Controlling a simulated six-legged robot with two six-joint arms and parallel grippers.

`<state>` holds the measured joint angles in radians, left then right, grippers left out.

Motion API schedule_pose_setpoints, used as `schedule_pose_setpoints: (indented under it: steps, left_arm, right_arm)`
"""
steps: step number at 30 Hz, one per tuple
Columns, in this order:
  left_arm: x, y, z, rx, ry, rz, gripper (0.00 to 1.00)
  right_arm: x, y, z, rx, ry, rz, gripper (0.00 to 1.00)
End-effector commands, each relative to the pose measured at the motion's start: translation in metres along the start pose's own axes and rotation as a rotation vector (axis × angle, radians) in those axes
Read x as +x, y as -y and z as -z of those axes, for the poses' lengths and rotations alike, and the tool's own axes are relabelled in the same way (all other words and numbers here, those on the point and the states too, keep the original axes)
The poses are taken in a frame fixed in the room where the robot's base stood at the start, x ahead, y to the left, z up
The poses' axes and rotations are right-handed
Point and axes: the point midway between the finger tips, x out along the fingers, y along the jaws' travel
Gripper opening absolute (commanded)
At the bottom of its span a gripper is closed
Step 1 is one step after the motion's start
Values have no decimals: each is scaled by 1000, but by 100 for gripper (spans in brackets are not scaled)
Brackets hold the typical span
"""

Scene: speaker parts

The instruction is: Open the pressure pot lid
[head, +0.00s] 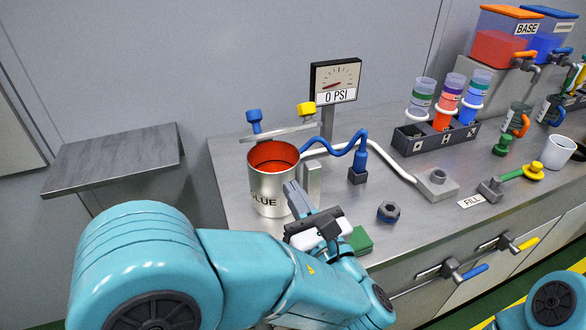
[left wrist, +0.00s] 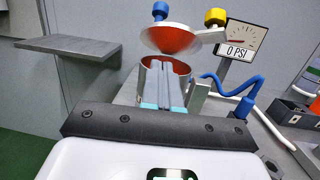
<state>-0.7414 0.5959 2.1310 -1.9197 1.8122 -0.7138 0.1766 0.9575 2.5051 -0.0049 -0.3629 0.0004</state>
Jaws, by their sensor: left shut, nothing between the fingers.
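The pressure pot (head: 267,190) is a silver can with a partly covered GLUE label. It stands on the grey bench and looks red inside. Its lid (left wrist: 170,40) is up above the pot mouth, tilted, with its red underside showing in the left wrist view. A bar with a blue knob (head: 254,120) and a yellow knob (head: 306,109) sits at the lid. My left gripper (head: 291,190) is shut and empty at the pot's front right side. In the left wrist view its fingers (left wrist: 171,82) overlap the pot (left wrist: 150,80). My right gripper is out of view.
A gauge (head: 335,82) reading 0 PSI stands behind. A blue hose (head: 335,149) runs to a blue fitting right of the pot. A hex nut (head: 389,212) and a green block (head: 360,240) lie nearby. A wall shelf (head: 115,160) is at left.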

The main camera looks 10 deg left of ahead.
Motion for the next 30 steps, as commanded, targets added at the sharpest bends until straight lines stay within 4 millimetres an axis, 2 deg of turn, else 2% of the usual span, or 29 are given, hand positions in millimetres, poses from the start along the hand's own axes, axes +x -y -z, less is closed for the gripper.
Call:
schedule_pose_setpoints:
  steps: [1, 3, 7, 10, 14, 25, 27, 30]
  left_arm:
    - [-10, 6, 11, -4, 6, 22, 0]
    - [-20, 13, 15, -9, 13, 45, 0]
    - [-32, 20, 16, -19, 22, 74, 0]
    - [-30, 22, 14, -22, 23, 80, 0]
    - [-12, 23, 12, -21, 22, 77, 0]
    - [66, 27, 9, -21, 22, 78, 0]
    - [75, 28, -5, -22, 24, 82, 0]
    - [83, 29, -13, -22, 23, 83, 0]
  right_arm:
    - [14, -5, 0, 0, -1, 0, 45]
    - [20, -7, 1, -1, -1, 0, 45]
    - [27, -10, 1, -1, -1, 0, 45]
    - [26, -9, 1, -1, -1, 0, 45]
    - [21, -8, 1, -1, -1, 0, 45]
    - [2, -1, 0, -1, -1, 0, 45]
    - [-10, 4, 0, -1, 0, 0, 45]
    - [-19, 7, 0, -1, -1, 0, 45]
